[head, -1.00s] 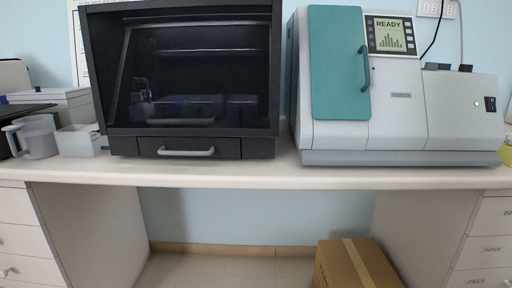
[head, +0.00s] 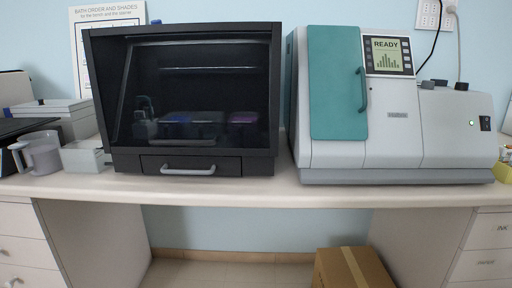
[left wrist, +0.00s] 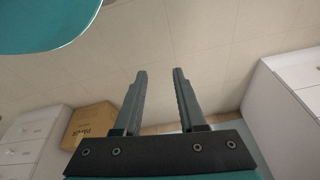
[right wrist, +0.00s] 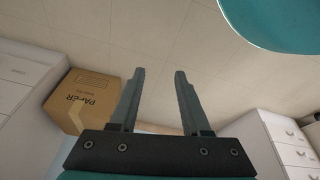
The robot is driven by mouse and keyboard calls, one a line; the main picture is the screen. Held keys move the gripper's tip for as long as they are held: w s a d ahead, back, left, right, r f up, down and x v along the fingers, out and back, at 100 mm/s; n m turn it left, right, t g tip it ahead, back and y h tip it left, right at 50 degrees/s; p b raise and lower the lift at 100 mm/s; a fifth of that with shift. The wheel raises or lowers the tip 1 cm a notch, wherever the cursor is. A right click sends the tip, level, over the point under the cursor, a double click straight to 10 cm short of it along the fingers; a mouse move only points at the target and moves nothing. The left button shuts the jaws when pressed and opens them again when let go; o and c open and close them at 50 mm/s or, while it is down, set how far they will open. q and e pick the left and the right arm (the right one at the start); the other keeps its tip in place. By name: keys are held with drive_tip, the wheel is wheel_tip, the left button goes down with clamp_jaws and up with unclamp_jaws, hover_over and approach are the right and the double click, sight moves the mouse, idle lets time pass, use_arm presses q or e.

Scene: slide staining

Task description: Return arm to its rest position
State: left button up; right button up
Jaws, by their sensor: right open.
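My left gripper (left wrist: 160,75) shows in the left wrist view with its two fingers apart and nothing between them. My right gripper (right wrist: 160,75) shows in the right wrist view, also open and empty. Both hang over the tiled floor, clear of any object. Neither arm shows in the head view.
A black cabinet (head: 125,165) with a glass front and drawer stands on the bench (head: 290,195). A white and teal machine (head: 400,130) reading READY stands right of it. A mug (head: 40,155) is at left. A cardboard box (head: 335,270) is on the floor.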

use_arm(q)
drive_tip(key=s+a+f+p, duration=0.3)
drive_tip(key=s, duration=0.3)
drive_tip(key=s+a+f+g+p, duration=0.1)
drive_tip(key=s+a+f+p, duration=0.2)
drive_tip(key=s, duration=0.3)
drive_tip(key=shift+y, duration=0.3)
use_arm(e)
drive_tip(key=s+d+f, duration=0.3)
drive_tip(key=s, duration=0.3)
drive_tip(key=s+d+f+g, duration=0.1)
drive_tip(key=s+d+f, duration=0.2)
drive_tip(key=s, duration=0.3)
drive_tip(key=shift+h, duration=0.3)
use_arm(q)
drive_tip(key=shift+s, duration=0.1)
use_arm(e)
drive_tip(key=shift+s, duration=0.1)
